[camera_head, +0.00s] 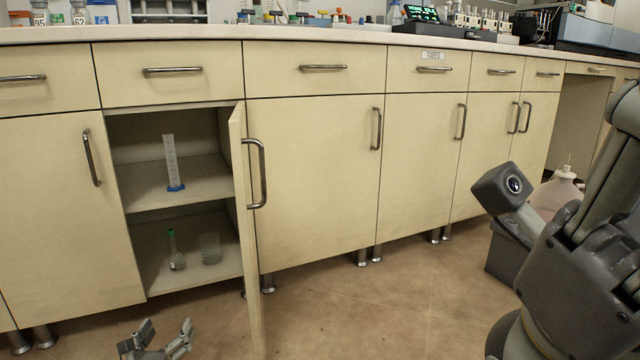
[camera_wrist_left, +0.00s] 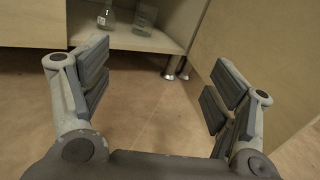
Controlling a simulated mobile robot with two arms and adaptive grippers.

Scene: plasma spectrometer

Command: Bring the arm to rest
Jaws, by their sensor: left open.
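My left gripper (camera_head: 166,335) is low at the bottom of the head view, in front of the open cabinet. Its fingers are spread and empty. In the left wrist view the open gripper (camera_wrist_left: 158,85) has only bare floor between its fingers, with the cabinet beyond. The cabinet door (camera_head: 245,230) stands swung open, and it also shows to the right of the fingers in the left wrist view (camera_wrist_left: 245,60). My right arm (camera_head: 580,270) is at the right of the head view, and its gripper fingers do not show.
The open cabinet holds a graduated cylinder (camera_head: 171,163) on its upper shelf. A green-capped flask (camera_head: 175,252) and a beaker (camera_head: 210,248) stand on its lower shelf. A dark box (camera_head: 507,255) and a pale bottle (camera_head: 560,192) are near my right arm. The middle floor (camera_head: 350,315) is clear.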

